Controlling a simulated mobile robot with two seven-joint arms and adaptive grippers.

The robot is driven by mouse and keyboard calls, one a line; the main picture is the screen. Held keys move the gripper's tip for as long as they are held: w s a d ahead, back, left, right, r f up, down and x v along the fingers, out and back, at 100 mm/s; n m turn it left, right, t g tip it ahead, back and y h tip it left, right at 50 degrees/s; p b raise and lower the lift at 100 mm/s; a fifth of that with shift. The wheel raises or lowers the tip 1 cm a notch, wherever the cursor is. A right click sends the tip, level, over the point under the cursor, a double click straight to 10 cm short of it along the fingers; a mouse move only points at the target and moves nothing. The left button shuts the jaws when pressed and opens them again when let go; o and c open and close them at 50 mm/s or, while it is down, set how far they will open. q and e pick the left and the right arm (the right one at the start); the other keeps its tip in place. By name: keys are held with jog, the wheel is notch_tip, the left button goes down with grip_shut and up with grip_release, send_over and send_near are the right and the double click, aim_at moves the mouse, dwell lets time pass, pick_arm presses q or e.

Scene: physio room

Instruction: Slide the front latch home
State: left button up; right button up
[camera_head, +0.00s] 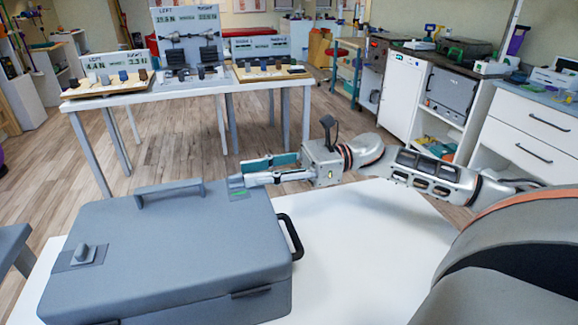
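A closed grey case (175,255) lies on a white table. One latch (86,254), a raised grey knob on a darker plate, is at the left of its lid. A second latch plate (238,188) with a small green mark is at the lid's far right corner. I cannot tell which of these is the front latch. My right gripper (245,173) reaches in from the right, its two fingers apart, with tips at or just above the green-marked plate. Its knob is not clearly visible, and contact is unclear. My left gripper is not in view.
A grey bar handle (182,190) stands on the lid, and a black handle (291,236) sticks out from the case's right side. The white table (350,250) is bare right of the case. Behind, a display table (170,91) holds boards and small blocks.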

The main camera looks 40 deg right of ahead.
jog(key=v, duration=0.7)
jog(key=shift+d, duration=0.3)
jog(key=shift+s, duration=0.15)
